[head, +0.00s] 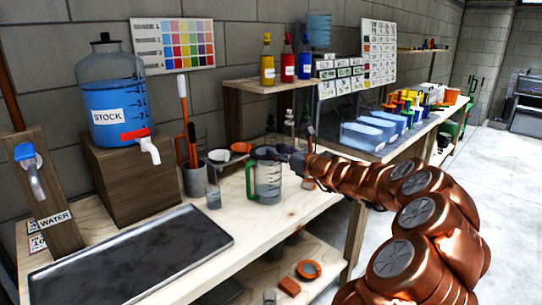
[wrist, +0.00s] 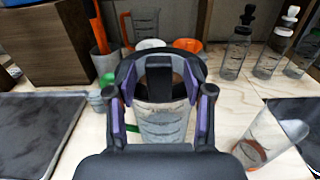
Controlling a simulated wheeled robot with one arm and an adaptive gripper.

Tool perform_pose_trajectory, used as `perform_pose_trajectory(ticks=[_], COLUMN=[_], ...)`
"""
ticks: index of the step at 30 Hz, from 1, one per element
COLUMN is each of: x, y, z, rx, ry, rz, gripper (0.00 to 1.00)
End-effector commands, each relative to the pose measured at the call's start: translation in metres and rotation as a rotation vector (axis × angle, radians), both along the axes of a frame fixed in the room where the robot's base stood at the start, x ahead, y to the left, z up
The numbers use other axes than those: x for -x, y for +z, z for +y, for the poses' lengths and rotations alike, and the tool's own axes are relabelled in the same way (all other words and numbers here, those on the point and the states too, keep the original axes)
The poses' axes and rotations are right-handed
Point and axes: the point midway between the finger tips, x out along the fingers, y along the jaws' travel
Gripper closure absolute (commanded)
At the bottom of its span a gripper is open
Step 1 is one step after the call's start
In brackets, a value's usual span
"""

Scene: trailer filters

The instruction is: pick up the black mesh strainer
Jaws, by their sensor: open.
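A dark rounded rim, apparently the black mesh strainer (wrist: 158,54), shows in the wrist view over the mouth of a clear measuring jug (wrist: 165,125). A short dark bar, perhaps its handle, stands between my fingers. The mesh itself cannot be made out. In the head view the jug (head: 268,182), with a green handle, stands upright on the bench, with something dark at its top. My gripper (head: 288,157) reaches in from the right at the height of the jug's top. My gripper (wrist: 161,98) is open, its purple pads on either side of the bar; contact cannot be told.
White (wrist: 150,43) and orange (wrist: 187,45) bowl-like pieces lie behind. A dark tray (head: 135,255) covers the bench's front left. Bottles (wrist: 235,50) stand at the back right.

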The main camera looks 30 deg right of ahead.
Motion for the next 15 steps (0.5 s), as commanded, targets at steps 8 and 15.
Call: perform_pose_trajectory(ticks=[8, 15], x=[0.0003, 0.0003], y=[-0.0002, -0.0003], z=[-0.0002, -0.0002], rx=[0.0, 0.0], ry=[0.0, 0.0], rz=[0.0, 0.001], gripper=[0.75, 1.0])
